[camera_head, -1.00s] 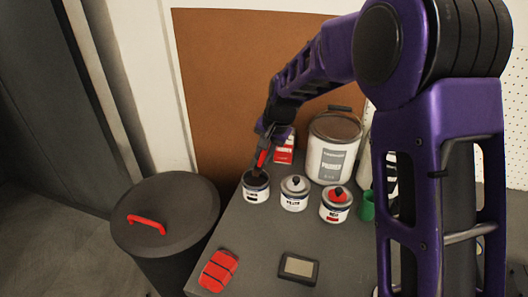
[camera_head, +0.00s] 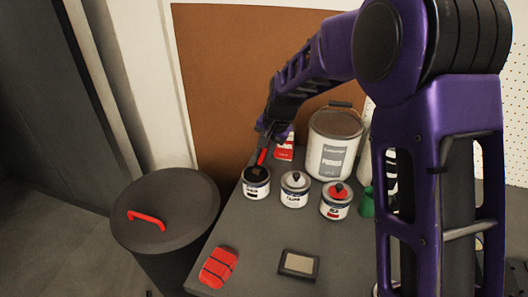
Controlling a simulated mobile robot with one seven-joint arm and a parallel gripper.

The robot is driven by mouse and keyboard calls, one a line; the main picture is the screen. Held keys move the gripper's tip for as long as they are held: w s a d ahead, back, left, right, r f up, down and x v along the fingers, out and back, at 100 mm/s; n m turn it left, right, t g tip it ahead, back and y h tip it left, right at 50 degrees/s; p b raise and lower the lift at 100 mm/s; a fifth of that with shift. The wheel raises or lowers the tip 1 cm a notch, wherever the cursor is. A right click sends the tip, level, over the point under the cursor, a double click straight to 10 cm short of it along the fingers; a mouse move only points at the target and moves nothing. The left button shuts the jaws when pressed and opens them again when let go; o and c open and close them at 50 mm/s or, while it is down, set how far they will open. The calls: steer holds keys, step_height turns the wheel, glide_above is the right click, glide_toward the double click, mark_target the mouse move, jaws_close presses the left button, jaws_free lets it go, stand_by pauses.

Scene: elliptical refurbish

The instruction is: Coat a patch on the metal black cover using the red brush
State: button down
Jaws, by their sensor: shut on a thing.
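My gripper (camera_head: 270,136) is shut on the red brush (camera_head: 262,157), which slants down and left. Its dark bristle end meets the mouth of an open small paint can (camera_head: 256,190) with dark contents; how deep the bristles reach is hard to tell. A round black cover (camera_head: 185,195) with a red handle (camera_head: 146,220) tops a black bin at left, apart from the brush. No coated patch is visible on it.
Two lidded small cans, one black-knobbed (camera_head: 295,200) and one red-topped (camera_head: 335,209), stand right of the open can. A red object (camera_head: 218,267) and dark device (camera_head: 299,265) lie on the grey table (camera_head: 262,240).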

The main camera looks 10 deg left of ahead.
steer(key=shift+f, duration=0.5)
stand_by(0.8)
steer(key=shift+r+p, duration=2.55)
steer(key=shift+r, duration=1.05)
steer(key=shift+f, duration=0.1)
